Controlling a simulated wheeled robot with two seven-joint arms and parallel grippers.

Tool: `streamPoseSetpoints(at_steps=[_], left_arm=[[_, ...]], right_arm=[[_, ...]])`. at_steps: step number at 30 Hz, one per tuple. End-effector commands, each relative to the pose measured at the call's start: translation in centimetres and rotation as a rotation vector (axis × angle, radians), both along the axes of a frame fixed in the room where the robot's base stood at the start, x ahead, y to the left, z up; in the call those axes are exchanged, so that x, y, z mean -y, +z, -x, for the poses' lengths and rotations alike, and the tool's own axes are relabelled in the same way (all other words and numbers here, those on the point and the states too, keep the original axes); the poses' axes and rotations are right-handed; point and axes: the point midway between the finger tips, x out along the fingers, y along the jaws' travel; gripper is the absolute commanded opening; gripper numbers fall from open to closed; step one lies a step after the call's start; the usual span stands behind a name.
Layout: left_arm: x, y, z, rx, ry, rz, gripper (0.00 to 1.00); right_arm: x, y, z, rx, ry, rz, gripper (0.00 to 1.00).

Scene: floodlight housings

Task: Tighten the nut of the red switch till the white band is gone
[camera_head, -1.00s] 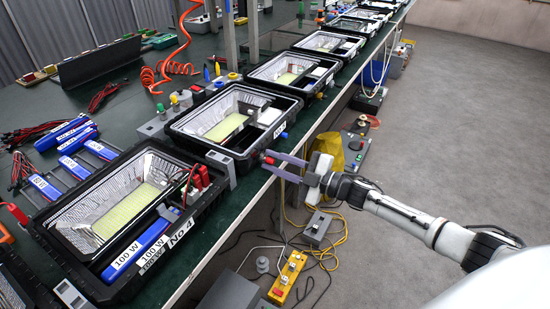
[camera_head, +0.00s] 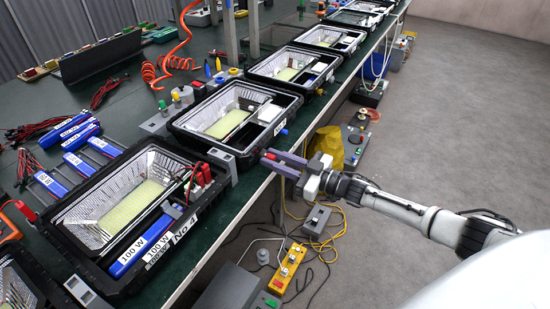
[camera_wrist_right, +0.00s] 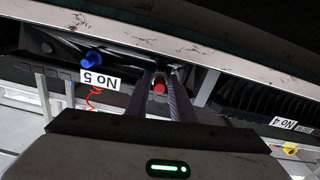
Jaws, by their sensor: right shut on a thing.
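The red switch shows as a small red cap (camera_head: 270,156) at the front side of the No 5 housing (camera_head: 268,138), by the table edge. My right gripper (camera_head: 268,161) reaches it from the right, its two long grey fingers on either side. In the right wrist view the red switch (camera_wrist_right: 160,86) sits between the fingers (camera_wrist_right: 161,80), which are shut on its nut. The nut's outline and any white band are hidden or too small to tell. My left gripper is not in view.
The No 4 housing (camera_head: 70,215) stands nearer me. More housings line the table (camera_head: 215,205). A yellow box (camera_head: 288,268) and cables lie on the floor below.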

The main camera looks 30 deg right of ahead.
Motion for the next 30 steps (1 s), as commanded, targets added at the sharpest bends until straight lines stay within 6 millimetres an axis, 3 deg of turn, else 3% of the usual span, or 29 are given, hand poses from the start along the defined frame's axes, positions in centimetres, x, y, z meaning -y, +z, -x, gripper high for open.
streamPoseSetpoints(at_steps=[23, 24, 27, 30], left_arm=[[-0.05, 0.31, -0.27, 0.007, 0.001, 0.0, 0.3], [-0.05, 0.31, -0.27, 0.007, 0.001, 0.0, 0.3], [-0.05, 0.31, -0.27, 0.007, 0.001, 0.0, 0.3], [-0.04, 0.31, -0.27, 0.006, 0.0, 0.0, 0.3]], right_arm=[[0.02, 0.05, -0.02, -0.05, -0.001, -0.088, 0.0], [0.01, 0.05, -0.02, -0.05, -0.001, -0.088, 0.26], [0.0, 0.04, -0.01, -0.05, -0.001, -0.087, 0.41], [-0.01, 0.03, -0.01, -0.05, -0.001, -0.087, 0.41]])
